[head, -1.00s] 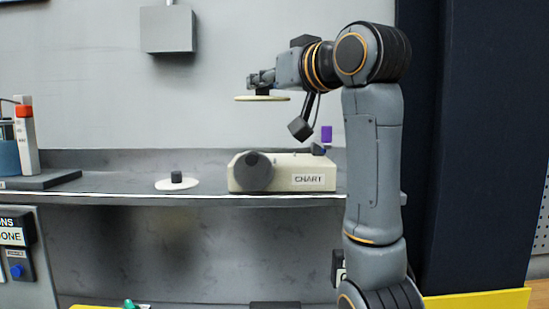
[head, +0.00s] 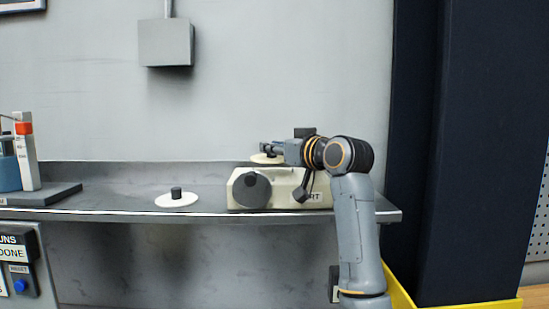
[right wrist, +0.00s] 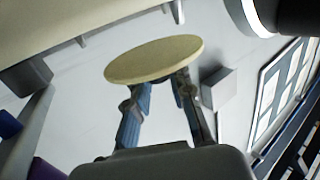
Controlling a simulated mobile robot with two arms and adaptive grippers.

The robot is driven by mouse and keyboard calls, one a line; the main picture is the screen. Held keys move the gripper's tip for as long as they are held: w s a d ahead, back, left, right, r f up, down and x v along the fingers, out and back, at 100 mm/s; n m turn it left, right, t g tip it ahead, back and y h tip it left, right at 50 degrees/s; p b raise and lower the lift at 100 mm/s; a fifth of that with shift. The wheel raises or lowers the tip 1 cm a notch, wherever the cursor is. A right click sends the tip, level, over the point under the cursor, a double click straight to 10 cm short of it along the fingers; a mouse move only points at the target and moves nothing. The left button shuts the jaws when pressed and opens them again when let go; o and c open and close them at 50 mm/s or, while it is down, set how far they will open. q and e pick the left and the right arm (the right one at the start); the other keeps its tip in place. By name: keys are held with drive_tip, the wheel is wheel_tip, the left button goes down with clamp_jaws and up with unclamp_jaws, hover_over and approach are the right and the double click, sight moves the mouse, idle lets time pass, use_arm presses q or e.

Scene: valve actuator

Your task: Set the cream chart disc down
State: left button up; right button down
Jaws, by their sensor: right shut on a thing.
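The cream chart disc (head: 262,159) is held flat by my right gripper (head: 268,149), just above the top of the cream chart box in the head view. I cannot tell whether it touches the box. In the right wrist view the disc (right wrist: 155,60) shows at the tips of my two fingers (right wrist: 160,84), and its hub is hidden. The box (head: 285,203) stands on the shelf, with a dark round knob (head: 252,190) on its front. My wrist hides part of its label. My left gripper is not in view.
A white disc with a black knob (head: 177,200) lies on the grey shelf (head: 118,190) left of the box. A dark base (head: 50,195) with an orange-topped post stands at the far left. A grey wall box (head: 166,42) hangs above. The shelf between is clear.

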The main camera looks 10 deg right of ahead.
sight(275, 158)
drive_tip(key=shift+w+f+p, duration=0.2)
drive_tip(key=shift+f+p, duration=0.3)
drive_tip(key=shift+f, duration=1.1)
drive_tip(key=shift+s, duration=0.1)
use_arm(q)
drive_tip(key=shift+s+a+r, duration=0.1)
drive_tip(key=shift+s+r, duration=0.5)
use_arm(e)
drive_tip(key=c, duration=1.2)
unclamp_jaws()
drive_tip(key=shift+f, duration=0.1)
drive_tip(key=shift+o, duration=0.2)
